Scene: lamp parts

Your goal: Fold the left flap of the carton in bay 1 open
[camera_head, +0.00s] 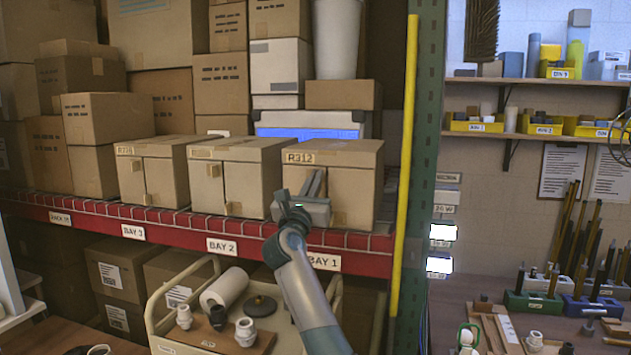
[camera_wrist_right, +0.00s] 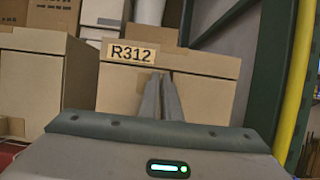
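The bay 1 carton (camera_head: 355,190), labelled R312, stands on the shelf above the BAY 1 sign (camera_head: 323,261). It also shows in the right wrist view (camera_wrist_right: 205,95). Its front looks closed; the left flap (camera_wrist_right: 118,90) lies flat in the front face. My right gripper (camera_head: 317,182) is in front of the carton, left of its middle, pointing at the front. In the right wrist view its two fingers (camera_wrist_right: 160,95) lie close together with nothing visible between them. They hide the middle of the front, and I cannot tell whether they touch it. My left gripper is not in view.
Two similar cartons (camera_head: 240,180) (camera_head: 152,172) stand to the left. A yellow post (camera_head: 405,165) and green upright (camera_head: 424,140) are close on the right. A cart (camera_head: 160,318) with lamp parts stands below the shelf. Boxes are stacked behind.

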